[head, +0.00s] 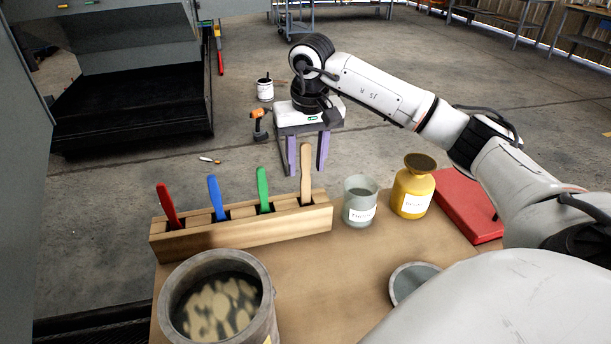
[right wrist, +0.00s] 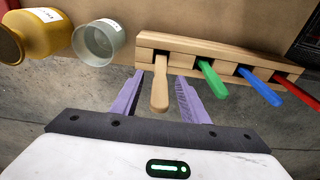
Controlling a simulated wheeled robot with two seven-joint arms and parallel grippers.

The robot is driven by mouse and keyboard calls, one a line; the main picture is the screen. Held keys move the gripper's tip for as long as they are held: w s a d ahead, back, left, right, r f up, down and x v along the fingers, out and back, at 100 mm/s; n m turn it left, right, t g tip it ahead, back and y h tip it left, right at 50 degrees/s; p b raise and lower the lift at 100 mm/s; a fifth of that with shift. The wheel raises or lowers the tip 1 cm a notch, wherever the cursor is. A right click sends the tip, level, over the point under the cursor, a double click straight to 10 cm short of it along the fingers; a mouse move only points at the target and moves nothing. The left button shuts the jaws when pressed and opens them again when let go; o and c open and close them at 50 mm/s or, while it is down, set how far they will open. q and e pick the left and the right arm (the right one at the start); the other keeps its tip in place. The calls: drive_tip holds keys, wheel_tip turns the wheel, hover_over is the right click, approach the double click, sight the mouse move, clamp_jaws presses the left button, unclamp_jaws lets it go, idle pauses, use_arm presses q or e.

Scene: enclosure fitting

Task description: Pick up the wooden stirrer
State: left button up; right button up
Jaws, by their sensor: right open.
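The wooden stirrer (head: 306,172) stands upright in the right-hand slot of a wooden rack (head: 240,231) on the table. It also shows in the right wrist view (right wrist: 160,88), with its handle pointing toward my gripper. My right gripper (head: 306,168) is beyond the rack, with its purple fingers pointing down in the head view. In the right wrist view the open fingers (right wrist: 157,90) lie on either side of the stirrer's handle, with a gap on each side. The stirrer's lower end is hidden in the rack. My left gripper is not in view.
Red (head: 167,206), blue (head: 216,197) and green (head: 263,189) handles stand in the same rack. A grey cup (head: 360,203), a yellow jar (head: 412,190) and a red case (head: 466,203) are to its right. A large pot (head: 174,290) stands in front.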

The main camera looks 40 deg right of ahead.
drive_tip(key=shift+w+f, duration=0.2)
drive_tip(key=shift+f, duration=0.75)
clamp_jaws()
